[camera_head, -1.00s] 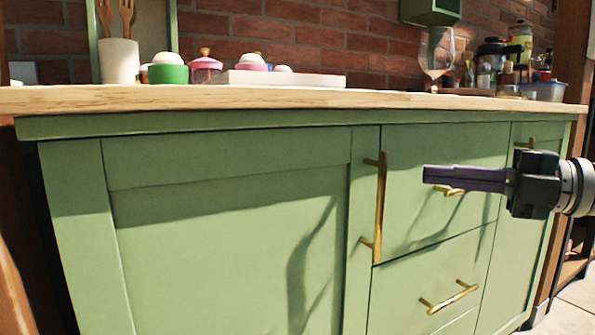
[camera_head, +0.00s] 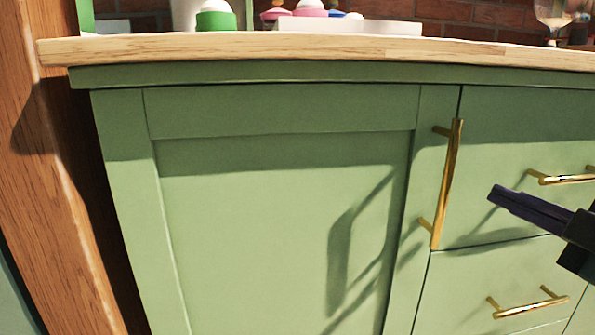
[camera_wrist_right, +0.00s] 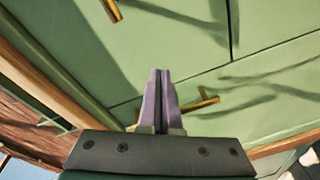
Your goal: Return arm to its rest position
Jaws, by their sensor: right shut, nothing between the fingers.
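My right gripper (camera_head: 497,192) comes in from the right edge in the head view, in front of the green cabinet (camera_head: 280,220). Its dark purple fingers are shut together with nothing between them. In the right wrist view the shut fingers (camera_wrist_right: 161,75) point at the green cabinet front, and a brass handle (camera_wrist_right: 205,100) shows just right of them. I cannot tell from these views whether the fingers touch the cabinet. Most of the right arm is out of the head view. My left gripper is not in view.
The cabinet has a tall brass door handle (camera_head: 446,185) and brass drawer handles (camera_head: 562,179) that stick out. A wooden countertop (camera_head: 250,46) runs above, with a white tray (camera_head: 345,26) and a green pot (camera_head: 216,20) on it. A wooden post (camera_head: 58,150) stands at the left.

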